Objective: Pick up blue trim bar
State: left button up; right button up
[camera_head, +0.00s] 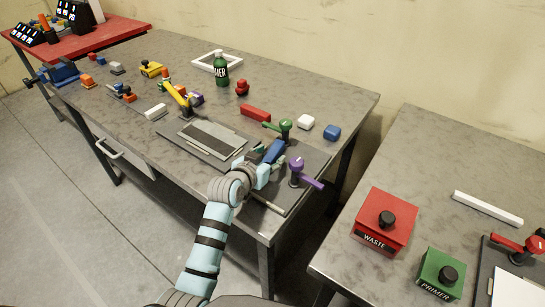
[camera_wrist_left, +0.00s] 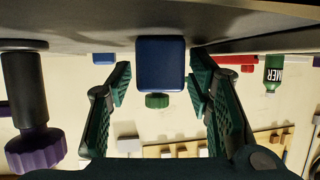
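The blue trim bar (camera_head: 275,151) lies on the dark plate near the bench's front right corner, between a green-handled clamp (camera_head: 284,125) and a purple-handled clamp (camera_head: 297,172). In the left wrist view the blue bar (camera_wrist_left: 160,63) is seen end-on, between the two fingers. My left gripper (camera_head: 268,156) is at the near end of the bar. In the wrist view it is open (camera_wrist_left: 160,90), with a visible gap between the bar and each finger. The bar's far end is not visible in the wrist view. My right gripper is not in view.
A purple knob (camera_wrist_left: 35,150) stands close beside the left gripper. A grey panel (camera_head: 212,138) lies left of it. A red bar (camera_head: 255,113), white block (camera_head: 305,122) and blue block (camera_head: 332,133) sit behind. Another table holds a red WASTE box (camera_head: 385,222) and green PRIMER box (camera_head: 441,274).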

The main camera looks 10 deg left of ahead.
pick_arm(q)
grip_shut()
